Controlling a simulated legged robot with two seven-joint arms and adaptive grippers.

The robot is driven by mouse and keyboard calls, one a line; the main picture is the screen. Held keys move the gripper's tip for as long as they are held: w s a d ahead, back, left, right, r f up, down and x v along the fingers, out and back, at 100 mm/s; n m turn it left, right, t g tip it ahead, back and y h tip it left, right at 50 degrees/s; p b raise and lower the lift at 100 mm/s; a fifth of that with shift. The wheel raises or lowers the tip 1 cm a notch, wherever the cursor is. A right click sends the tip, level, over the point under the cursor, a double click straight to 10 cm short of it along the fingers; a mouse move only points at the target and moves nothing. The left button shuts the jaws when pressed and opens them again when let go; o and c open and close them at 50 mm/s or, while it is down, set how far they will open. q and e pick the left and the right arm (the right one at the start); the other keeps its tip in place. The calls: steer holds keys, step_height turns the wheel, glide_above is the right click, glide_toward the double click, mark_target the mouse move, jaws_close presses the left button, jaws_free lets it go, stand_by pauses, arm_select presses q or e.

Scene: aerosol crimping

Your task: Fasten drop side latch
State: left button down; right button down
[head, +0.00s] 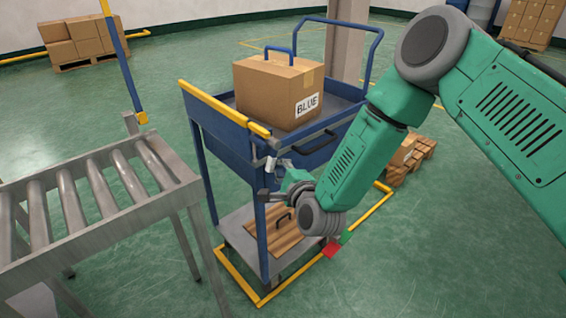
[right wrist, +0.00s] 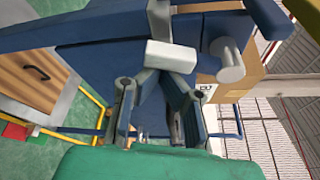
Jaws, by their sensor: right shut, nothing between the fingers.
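The blue cart (head: 262,225) stands in the middle of the head view. Its left side panel (head: 222,112), with yellow on its top edge, looks raised. A pale metal latch (head: 271,163) sits at the cart's near corner, below the yellow edge. In the right wrist view, a white block (right wrist: 171,56) and a grey round knob (right wrist: 228,62) of the latch show just beyond the fingers. My right gripper (head: 268,194) is shut and empty just below the latch; it also shows in the right wrist view (right wrist: 152,88). Whether it touches the latch I cannot tell. My left gripper is out of view.
A cardboard box (head: 270,90) marked BLUE rests on the cart's top. A wooden panel with a dark handle (head: 272,232) is on the lower shelf. A roller conveyor (head: 95,195) stands close at the left. Yellow floor lines surround the cart.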

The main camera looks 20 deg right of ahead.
steer(key=a+m, duration=0.1)
steer(key=m+g, duration=0.1)
steer(key=m, duration=0.1)
steer(key=shift+s+a+r+y, duration=0.15)
steer(key=shift+s+a+y, duration=0.15)
steer(key=shift+a+y, duration=0.1)
steer(key=m, duration=0.1)
steer(key=a+r+m+g+y, duration=0.1)
steer(key=shift+s+a+m, duration=0.2)
steer(key=shift+s+m, duration=0.1)
steer(key=shift+m, duration=0.1)
steer(key=m, duration=0.1)
steer(key=a+r+m+y+b, duration=0.1)
steer(key=shift+s+a+r+m+g, duration=0.1)
steer(key=shift+s+m+g, duration=0.1)
steer(key=shift+m+g, duration=0.15)
steer(key=shift+s+a+r+m+g+y+b, duration=0.15)
steer(key=shift+a+r+m+g+y+b, duration=0.15)
steer(key=shift+r+m+y+b, duration=0.6)
steer(key=shift+a, duration=0.1)
